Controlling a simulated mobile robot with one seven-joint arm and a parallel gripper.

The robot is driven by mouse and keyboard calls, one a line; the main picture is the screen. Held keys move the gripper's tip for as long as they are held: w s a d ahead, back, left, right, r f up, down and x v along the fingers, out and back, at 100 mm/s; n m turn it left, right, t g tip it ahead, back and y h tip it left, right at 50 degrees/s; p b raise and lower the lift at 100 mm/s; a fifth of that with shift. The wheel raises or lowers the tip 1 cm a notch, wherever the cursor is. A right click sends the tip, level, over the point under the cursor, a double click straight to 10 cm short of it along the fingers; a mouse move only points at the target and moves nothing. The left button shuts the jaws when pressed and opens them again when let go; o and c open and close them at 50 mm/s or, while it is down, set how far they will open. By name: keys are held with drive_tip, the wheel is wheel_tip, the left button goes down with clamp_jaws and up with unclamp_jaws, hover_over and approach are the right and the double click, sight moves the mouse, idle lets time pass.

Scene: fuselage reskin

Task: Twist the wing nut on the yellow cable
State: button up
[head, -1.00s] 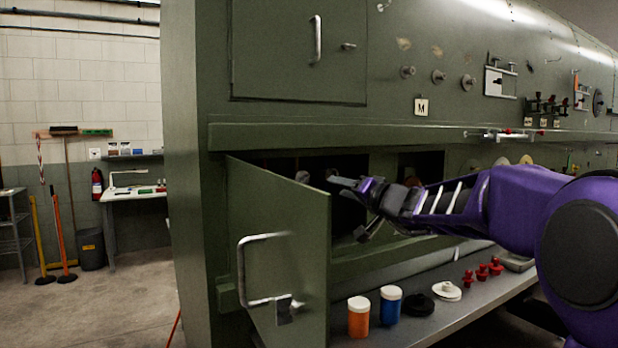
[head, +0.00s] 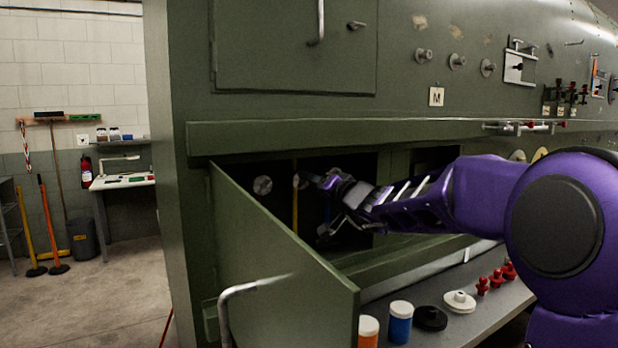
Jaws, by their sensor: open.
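The yellow cable (head: 295,215) hangs as a thin upright strip inside the dark open bay in the green fuselage side. A small pale round fitting (head: 300,181) sits at its upper end; I cannot tell if this is the wing nut. My gripper (head: 318,207) reaches into the bay from the right with its fingers apart and nothing seen between them. Its upper finger appears close to the pale fitting, but I cannot tell whether they touch. The lower finger is dark against the bay.
A green hinged door (head: 275,265) stands open at the bay's left front. Another round fitting (head: 263,185) is left of the cable. Below right, a grey ledge (head: 490,320) holds an orange jar (head: 368,332), a blue jar (head: 400,322), discs and red knobs.

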drive_tip(key=shift+w+a, duration=0.3)
clamp_jaws()
idle(0.3)
